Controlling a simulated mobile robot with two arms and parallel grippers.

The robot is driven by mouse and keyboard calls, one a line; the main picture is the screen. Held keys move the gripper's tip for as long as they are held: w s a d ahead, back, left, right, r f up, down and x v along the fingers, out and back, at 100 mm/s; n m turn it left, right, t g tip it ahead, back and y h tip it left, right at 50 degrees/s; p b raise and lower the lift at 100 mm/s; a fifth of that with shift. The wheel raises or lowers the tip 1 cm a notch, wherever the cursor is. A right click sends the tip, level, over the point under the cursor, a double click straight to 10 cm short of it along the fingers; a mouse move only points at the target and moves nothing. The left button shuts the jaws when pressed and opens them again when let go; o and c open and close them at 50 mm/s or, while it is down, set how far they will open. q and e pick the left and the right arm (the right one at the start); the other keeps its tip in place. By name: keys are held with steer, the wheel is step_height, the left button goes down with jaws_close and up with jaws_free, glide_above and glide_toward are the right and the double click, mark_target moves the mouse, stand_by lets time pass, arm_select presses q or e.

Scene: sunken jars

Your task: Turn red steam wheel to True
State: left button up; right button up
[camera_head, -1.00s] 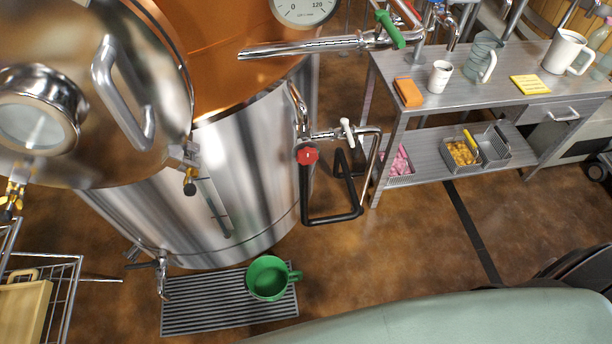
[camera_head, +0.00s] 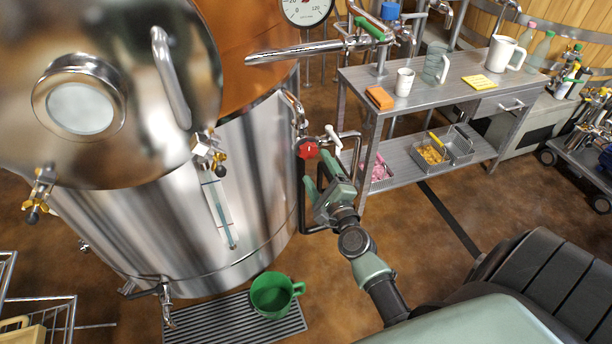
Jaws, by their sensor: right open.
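The red steam wheel (camera_head: 307,149) is a small red knob on the pipework at the right side of the large steel and copper tank (camera_head: 262,165). My right gripper (camera_head: 317,174) has come in from the lower right and is just below the wheel. Its green fingers are spread open with nothing between them. The fingertips look close to the wheel, but I cannot tell whether they touch it. My left gripper does not show.
A steel table (camera_head: 440,88) with mugs and an orange block stands right of the pipes. A white-handled valve (camera_head: 333,138) sits beside the wheel. A green pot (camera_head: 272,296) stands on the floor grate (camera_head: 212,322). A steel spout (camera_head: 305,51) juts out above.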

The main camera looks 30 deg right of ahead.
mark_target(309, 153)
steer(key=x, duration=0.5)
steer(key=shift+w+d, duration=0.2)
steer(key=shift+w, duration=0.05)
steer(key=shift+s+a, duration=0.1)
steer(key=shift+s, duration=0.05)
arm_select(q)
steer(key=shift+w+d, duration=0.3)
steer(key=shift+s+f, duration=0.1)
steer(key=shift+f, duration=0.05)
arm_select(e)
steer(key=shift+x, duration=1.35)
steer(key=shift+c, duration=0.3)
